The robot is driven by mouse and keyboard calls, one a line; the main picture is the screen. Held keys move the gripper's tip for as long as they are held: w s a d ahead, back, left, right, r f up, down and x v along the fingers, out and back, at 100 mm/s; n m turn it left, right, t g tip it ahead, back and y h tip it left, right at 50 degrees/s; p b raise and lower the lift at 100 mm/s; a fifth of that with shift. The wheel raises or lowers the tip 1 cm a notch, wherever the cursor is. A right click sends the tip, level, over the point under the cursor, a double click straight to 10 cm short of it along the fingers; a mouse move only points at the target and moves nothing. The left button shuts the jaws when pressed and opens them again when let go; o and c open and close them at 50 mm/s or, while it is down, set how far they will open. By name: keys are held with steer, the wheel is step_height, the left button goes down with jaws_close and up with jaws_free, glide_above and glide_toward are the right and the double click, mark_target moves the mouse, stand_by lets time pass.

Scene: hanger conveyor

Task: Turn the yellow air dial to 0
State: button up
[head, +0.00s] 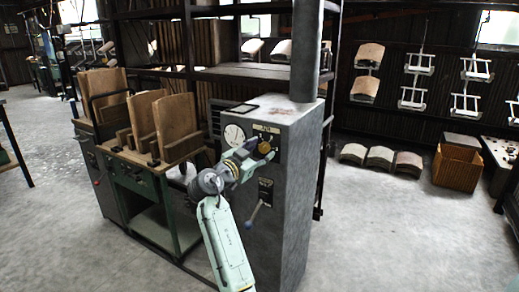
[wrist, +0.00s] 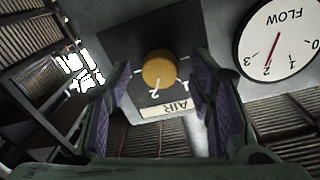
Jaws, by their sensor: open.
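The yellow air dial (wrist: 159,67) is a round knob on a dark plate with an AIR label (wrist: 165,107), seen upside down in the wrist view. A white pointer line on the knob points down in that picture, toward the mark that reads as 2. A 1 shows to its right; the 0 is not visible. In the head view the yellow dial (head: 264,147) is on the cabinet front, partly behind my gripper (head: 254,152). My gripper (wrist: 161,72) is open, its dark fingers left and right of the dial in the wrist view. Contact cannot be told.
A white FLOW gauge (wrist: 279,42) with a red needle sits beside the dial plate. The grey cabinet (head: 291,200) carries a lever (head: 254,215) below the dial. A green bench (head: 150,185) with wooden boards stands to the left. Open floor lies to the right.

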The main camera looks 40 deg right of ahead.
steer(key=shift+c, duration=0.5)
steer(key=c, duration=1.1)
